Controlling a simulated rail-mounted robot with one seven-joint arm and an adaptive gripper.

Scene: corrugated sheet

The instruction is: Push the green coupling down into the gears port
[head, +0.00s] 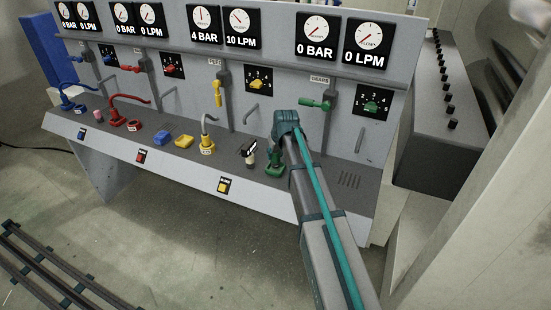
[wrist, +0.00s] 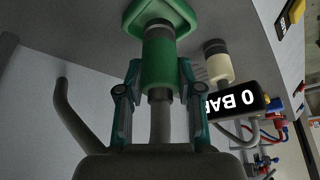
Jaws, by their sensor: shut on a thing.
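The green coupling (wrist: 158,62) is a green cylinder with a grey hose running back from it. It lines up with the gears port, whose green base plate (wrist: 150,8) is at the top of the wrist view; a grey metal collar shows between them. How far it is seated is unclear. My gripper (wrist: 157,78) is shut on the coupling, with a teal finger on each side. In the head view, the green port base (head: 275,170) sits on the bench below my wrist, which hides most of the gripper and coupling.
A digital gauge reading 0 BAR (wrist: 240,101) on a cream fitting (wrist: 216,62) stands close beside the gripper. A grey handle (wrist: 72,120) is on the other side. The green lever (head: 315,103) and gears dial (head: 371,106) are on the panel behind. The gears gauges (head: 317,35) read zero.

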